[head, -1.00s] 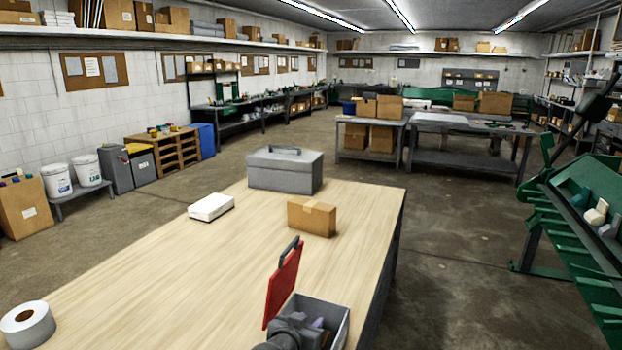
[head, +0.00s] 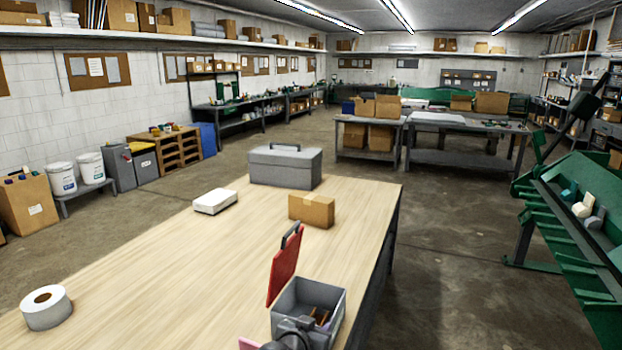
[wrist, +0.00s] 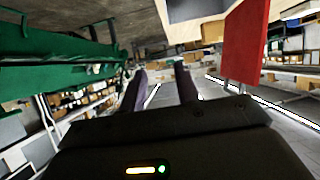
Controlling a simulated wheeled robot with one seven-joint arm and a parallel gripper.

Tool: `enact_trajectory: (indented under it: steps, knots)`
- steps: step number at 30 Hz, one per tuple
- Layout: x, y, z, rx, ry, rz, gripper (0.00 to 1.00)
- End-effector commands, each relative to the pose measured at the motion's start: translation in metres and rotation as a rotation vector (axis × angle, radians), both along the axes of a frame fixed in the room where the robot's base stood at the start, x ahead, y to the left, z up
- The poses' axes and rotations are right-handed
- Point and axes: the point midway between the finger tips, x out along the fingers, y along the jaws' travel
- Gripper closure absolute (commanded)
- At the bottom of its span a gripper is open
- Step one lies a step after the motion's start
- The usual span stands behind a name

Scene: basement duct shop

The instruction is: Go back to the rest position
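A small grey box (head: 337,318) stands open near the front right edge of the wooden table, with its red lid (head: 284,265) raised at its left. Purple and orange-brown items lie inside it, partly hidden. The lid (wrist: 246,42) and a part of the box (wrist: 196,10) also show at the top of the wrist view. My gripper (head: 292,333) is at the bottom of the head view, in front of the box and overlapping its near side. In the wrist view its two fingers (wrist: 160,88) stand apart with nothing seen between them.
The table (head: 150,275) also holds a tape roll (head: 46,308), a white case (head: 215,201), a cardboard box (head: 311,210) and a grey toolbox (head: 286,167). A green machine (head: 570,215) stands at right. The floor (head: 440,260) between it and the table is clear.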

Motion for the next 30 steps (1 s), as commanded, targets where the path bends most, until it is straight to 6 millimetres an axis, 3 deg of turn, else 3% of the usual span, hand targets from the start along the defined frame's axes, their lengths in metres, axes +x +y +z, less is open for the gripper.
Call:
enact_trajectory:
  steps: [14,22,30]
  knots:
    - [-0.030,-0.063,-0.056,0.066,0.283,-0.087,0.69]
    - [-0.078,-0.100,-0.089,0.182,0.558,-0.082,0.69]
    - [-0.127,-0.114,-0.085,0.290,0.746,0.032,0.69]
